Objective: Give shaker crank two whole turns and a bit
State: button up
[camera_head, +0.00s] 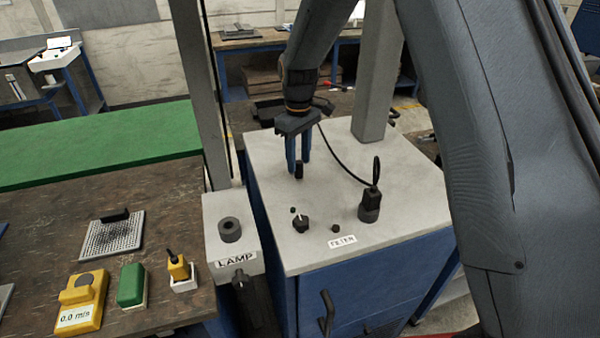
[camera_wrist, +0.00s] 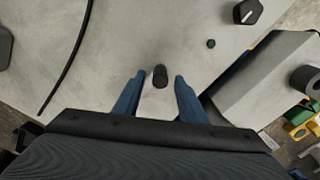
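A short black upright peg (camera_head: 299,172) stands on the pale top of the cabinet labelled FILTER; it also shows in the wrist view (camera_wrist: 160,76). It looks like the crank's grip, but no label names it, and I cannot clearly make out a crank arm under it. My gripper (camera_head: 298,166) points down at it with two blue fingers. In the wrist view my gripper (camera_wrist: 159,78) is open, with one finger on each side of the peg and a visible gap on both sides.
A black knob with a white mark (camera_head: 300,223) and a small green light (camera_head: 293,210) sit nearer the front. A black plug (camera_head: 370,203) with a looping cable stands to the right. The LAMP box (camera_head: 212,213) adjoins on the left. A grey post (camera_head: 376,75) rises behind.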

jog(key=shift+r+p, duration=0.3)
jog(key=shift+r, duration=2.8)
